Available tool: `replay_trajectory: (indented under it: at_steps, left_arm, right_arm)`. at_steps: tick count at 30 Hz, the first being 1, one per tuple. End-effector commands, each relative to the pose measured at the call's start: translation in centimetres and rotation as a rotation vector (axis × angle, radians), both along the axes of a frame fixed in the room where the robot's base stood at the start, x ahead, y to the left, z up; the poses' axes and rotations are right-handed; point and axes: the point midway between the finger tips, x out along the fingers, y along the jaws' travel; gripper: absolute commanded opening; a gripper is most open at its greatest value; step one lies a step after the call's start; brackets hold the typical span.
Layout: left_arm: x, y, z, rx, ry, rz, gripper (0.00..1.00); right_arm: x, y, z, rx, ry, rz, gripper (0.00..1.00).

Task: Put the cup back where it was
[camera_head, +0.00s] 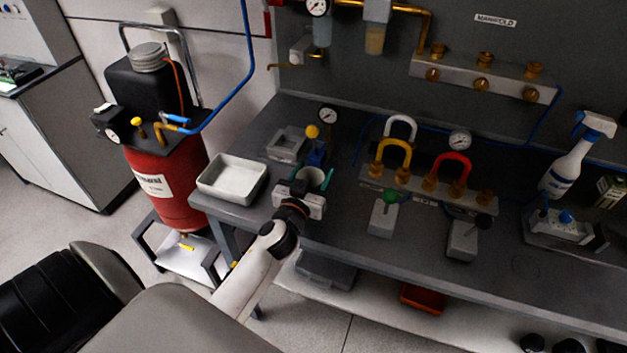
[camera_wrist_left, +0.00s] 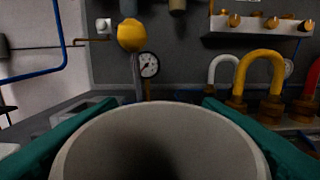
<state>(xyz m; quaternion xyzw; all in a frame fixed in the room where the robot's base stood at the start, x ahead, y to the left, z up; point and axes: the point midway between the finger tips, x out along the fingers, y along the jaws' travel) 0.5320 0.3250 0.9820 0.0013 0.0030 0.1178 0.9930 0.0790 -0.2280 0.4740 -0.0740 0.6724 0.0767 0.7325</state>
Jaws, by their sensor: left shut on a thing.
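The cup (camera_wrist_left: 160,150) is a pale grey, round vessel that fills the lower middle of the left wrist view, its inside dark. My left gripper (camera_head: 313,177) is shut on it, with one teal finger along each side. In the head view the cup (camera_head: 311,174) is small and partly hidden by my wrist, over the left part of the workbench. I cannot tell whether its base touches the bench. My right gripper is not in view.
A white tray (camera_head: 232,181) stands left of the gripper. A yellow-knobbed valve (camera_head: 312,132) and gauge (camera_head: 327,116) are just behind. Hose loops on a brass-fitted block (camera_head: 423,191) and two small blocks, one green-knobbed (camera_head: 383,219), stand to the right. A spray bottle (camera_head: 568,170) stands far right.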

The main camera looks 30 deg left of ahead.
Motion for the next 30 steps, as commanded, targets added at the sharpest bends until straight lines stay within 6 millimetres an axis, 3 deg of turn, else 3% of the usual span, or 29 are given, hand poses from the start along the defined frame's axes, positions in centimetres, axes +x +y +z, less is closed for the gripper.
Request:
replay_trajectory:
  at_steps: [3, 14, 15, 19, 30]
  left_arm:
    - [-0.01, -0.05, -1.38, -0.001, 0.001, 0.000, 0.38]
    - [0.00, -0.04, -1.76, 0.000, 0.000, -0.001, 0.38]
    - [0.00, -0.04, -1.77, 0.001, 0.000, -0.001, 0.61]
    - [0.00, -0.04, -1.66, 0.001, 0.000, -0.001, 0.81]
    - [-0.12, -0.08, -1.24, 0.000, 0.001, -0.001, 0.81]
  right_arm:
    - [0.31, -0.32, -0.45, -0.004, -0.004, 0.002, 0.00]
    - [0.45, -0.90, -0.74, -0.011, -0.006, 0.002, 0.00]
    - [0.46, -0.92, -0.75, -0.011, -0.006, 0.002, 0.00]
    - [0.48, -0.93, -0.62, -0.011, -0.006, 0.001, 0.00]
    - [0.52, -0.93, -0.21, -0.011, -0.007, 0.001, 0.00]
